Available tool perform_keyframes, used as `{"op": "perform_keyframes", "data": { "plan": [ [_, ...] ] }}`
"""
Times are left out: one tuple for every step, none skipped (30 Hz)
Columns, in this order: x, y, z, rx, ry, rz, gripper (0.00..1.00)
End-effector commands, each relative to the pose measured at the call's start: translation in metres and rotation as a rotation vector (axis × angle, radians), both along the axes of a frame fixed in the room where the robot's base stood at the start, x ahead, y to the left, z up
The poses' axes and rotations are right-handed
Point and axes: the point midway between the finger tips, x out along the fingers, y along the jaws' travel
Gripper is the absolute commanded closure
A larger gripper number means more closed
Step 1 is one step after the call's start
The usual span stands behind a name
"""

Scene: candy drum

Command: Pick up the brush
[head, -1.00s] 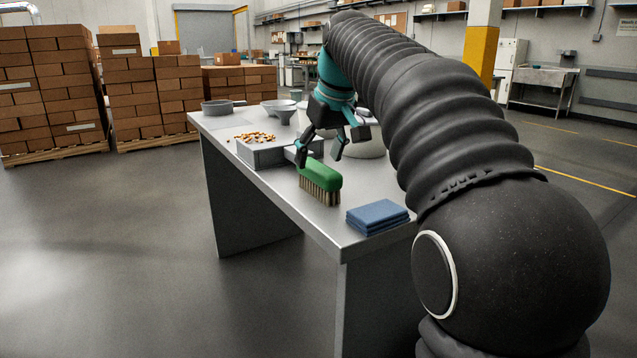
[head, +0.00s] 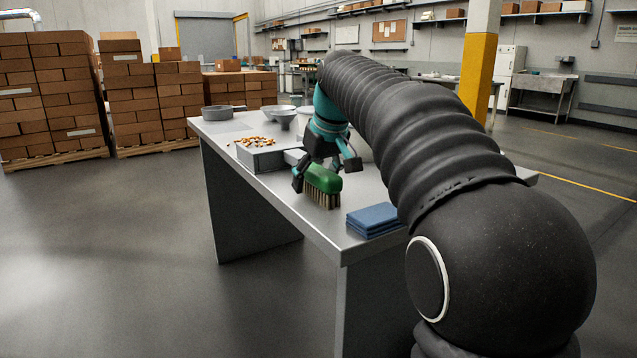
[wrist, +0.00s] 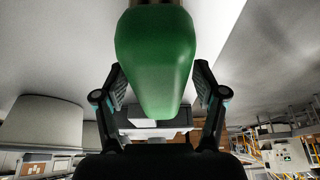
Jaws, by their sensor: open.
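The brush (head: 324,184) has a green back and tan bristles, and stands bristles down on the grey table (head: 215,150) near its front edge. My gripper (head: 326,176) is open and low over the brush, with one finger at its left and the other to its right. In the wrist view the green brush back (wrist: 155,60) fills the middle, between the two open fingers of my gripper (wrist: 160,95). A gap shows on each side of the brush there.
A folded blue cloth (head: 374,219) lies to the right of the brush, near the table's edge. A grey tray (head: 262,160) with small candies (head: 256,141) is behind the brush. A grey pan (head: 217,113) and bowls (head: 282,117) stand farther back.

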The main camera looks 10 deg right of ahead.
Motion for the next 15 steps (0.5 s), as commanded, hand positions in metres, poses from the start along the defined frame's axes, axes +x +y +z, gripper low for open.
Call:
{"op": "perform_keyframes", "data": {
  "plan": [
    [0.0,0.0,-0.0004,0.0,0.0,0.0,0.29],
    [-0.0001,0.0,-0.0007,0.0,0.0,0.0,0.29],
    [-0.0002,-0.0001,-0.0012,0.0,0.0,0.0,0.29],
    [-0.0001,0.0,-0.0015,0.0,0.0,0.0,0.29],
    [-0.0001,0.0,-0.0019,0.0,0.0,0.0,0.29],
    [-0.0001,0.0,-0.0023,0.0,0.0,0.0,0.29],
    [-0.0002,-0.0001,-0.0027,0.0,0.0,0.0,0.29],
    [-0.0001,0.0,-0.0031,0.0,0.0,0.0,0.29],
    [-0.0002,-0.0001,-0.0035,0.0,0.0,0.0,0.29],
    [-0.0001,0.0,-0.0038,0.0,0.0,0.0,0.29],
    [-0.0001,0.0,-0.004,0.0,0.0,0.0,0.29],
    [-0.0001,0.0,-0.0043,0.0,-0.001,0.0,0.29],
    [-0.0001,0.0,-0.0044,0.0,-0.001,0.0,0.29],
    [-0.0001,-0.0001,-0.0044,0.0,-0.001,0.0,0.29],
    [-0.0001,-0.0001,-0.0045,0.0,-0.001,0.0,0.29]
  ]
}}
